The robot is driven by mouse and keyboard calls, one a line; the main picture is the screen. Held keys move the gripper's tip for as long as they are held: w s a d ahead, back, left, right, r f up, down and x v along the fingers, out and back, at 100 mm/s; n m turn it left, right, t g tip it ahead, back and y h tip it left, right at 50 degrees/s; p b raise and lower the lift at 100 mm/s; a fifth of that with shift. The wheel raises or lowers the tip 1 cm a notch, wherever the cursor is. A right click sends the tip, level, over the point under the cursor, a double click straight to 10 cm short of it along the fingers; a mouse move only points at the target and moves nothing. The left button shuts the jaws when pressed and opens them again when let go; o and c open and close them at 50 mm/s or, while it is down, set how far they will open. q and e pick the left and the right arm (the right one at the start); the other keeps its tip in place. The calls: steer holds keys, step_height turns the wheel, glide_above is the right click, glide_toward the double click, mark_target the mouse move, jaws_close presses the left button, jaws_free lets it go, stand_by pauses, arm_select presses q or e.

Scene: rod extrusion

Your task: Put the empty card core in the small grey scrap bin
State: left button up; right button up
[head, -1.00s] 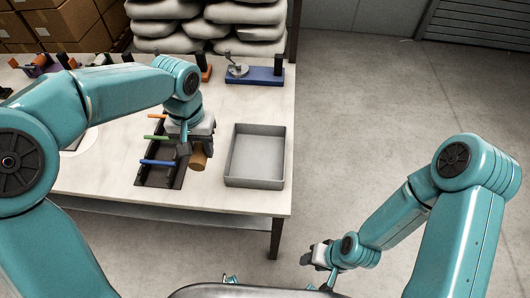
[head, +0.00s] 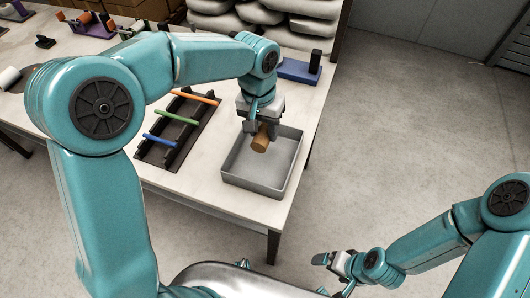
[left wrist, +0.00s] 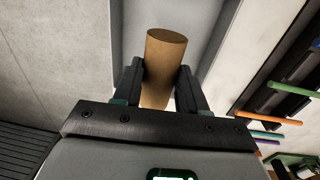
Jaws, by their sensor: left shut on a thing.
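The empty card core (head: 261,139) is a short brown cylinder. My left gripper (head: 256,128) is shut on it and holds it over the small grey scrap bin (head: 257,185). In the left wrist view the core (left wrist: 164,66) sits between the two dark fingers of my left gripper (left wrist: 160,90), with the pale inside of the bin (left wrist: 205,20) behind it. The core's height above the bin floor is hard to tell. My right gripper (head: 333,262) is off the table's front right, over the floor, and looks empty; its fingers are too small to judge.
A dark rack (head: 180,130) with orange, green and blue rods lies left of the bin. A blue fixture (head: 299,69) stands behind the bin. The table's right edge is close to the bin. White sacks are stacked at the back.

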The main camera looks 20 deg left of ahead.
arm_select(q)
steer(key=f, duration=0.5)
steer(key=shift+s+f, duration=0.1)
steer(key=shift+s, duration=0.1)
steer(key=shift+w+a+f, duration=0.1)
steer(key=shift+f, duration=2.3)
steer(key=shift+f+b, duration=0.15)
steer(key=shift+b, duration=0.15)
steer(key=o, duration=1.1)
